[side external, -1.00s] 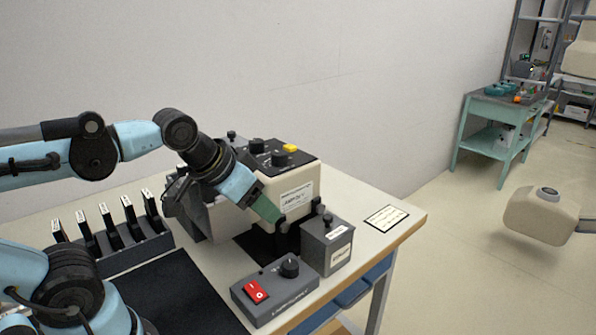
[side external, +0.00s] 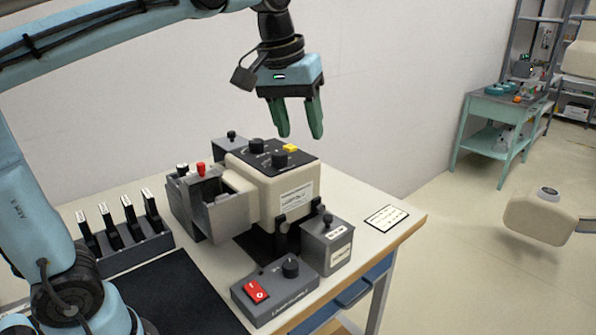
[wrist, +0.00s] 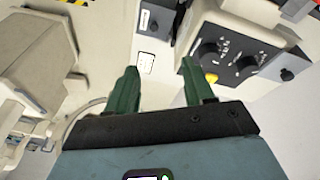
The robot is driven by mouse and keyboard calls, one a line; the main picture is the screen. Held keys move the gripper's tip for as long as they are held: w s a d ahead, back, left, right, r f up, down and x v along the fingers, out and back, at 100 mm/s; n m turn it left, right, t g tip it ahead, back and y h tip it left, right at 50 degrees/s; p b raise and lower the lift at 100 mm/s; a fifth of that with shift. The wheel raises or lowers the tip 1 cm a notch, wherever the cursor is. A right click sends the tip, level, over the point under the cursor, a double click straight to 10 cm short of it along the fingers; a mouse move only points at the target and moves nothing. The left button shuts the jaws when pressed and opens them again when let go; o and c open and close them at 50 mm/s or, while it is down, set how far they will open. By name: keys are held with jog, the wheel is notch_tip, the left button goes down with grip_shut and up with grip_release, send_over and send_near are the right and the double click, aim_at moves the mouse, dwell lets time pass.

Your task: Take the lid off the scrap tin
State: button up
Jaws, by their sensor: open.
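A small grey box with pale labels, which looks like the scrap tin (side external: 327,250), stands at the front right of the machine in the side view. The tin also shows at the top of the wrist view (wrist: 157,18). My gripper (side external: 301,134) has green fingers, open and empty, pointing down. It is high above the back right of the machine, well clear of the tin. It also shows in the wrist view (wrist: 159,66). The label's words are too small to read surely.
The cream machine (side external: 265,190) with black knobs and a yellow button stands beside the tin. A switch box (side external: 275,290) with a red rocker is in front. A white card (side external: 386,218) lies near the right edge. A rack (side external: 130,250) of upright pieces stands left.

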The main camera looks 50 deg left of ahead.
jog(key=w+d+f+n+g, duration=0.1)
jog(key=w+f+n+g, duration=0.25)
jog(key=w, duration=0.35)
send_over(328, 217)
jog(key=shift+t, duration=0.25)
jog(key=f, duration=1.1)
jog(key=shift+w+a+f, duration=0.1)
jog(key=shift+a, duration=0.15)
jog(key=shift+d+f, duration=0.2)
jog(key=shift+f, duration=2.5)
grip_shut()
